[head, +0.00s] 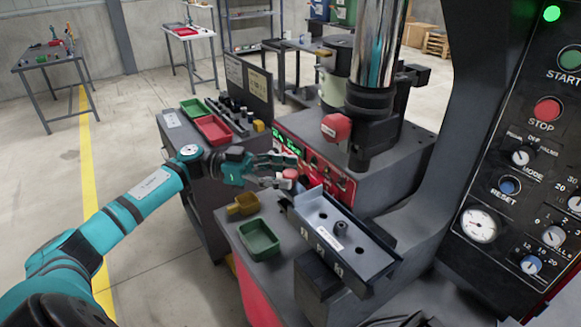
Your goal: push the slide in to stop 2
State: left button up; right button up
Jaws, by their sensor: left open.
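The slide fixture (352,251) is a blue-grey metal channel on the machine's front table, right of centre. Which stop the slide stands at is too small to tell. My left gripper (289,171) is open, beyond and to the left of the channel's near-left end, in front of the red control panel. A red round knob (290,173) shows by its fingertips; whether they touch it is unclear. My right gripper is not in view.
A red tray (213,130) lies farther back. A vertical steel column (376,45) rises behind. A black control panel (520,160) stands at the right.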

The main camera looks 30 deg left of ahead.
pick_arm(q)
jog(key=shift+x, duration=0.85)
jog(key=shift+c, duration=0.4)
jog(key=c, duration=0.9)
jog(key=shift+w, duration=0.1)
grip_shut()
jog(key=shift+d, duration=0.1)
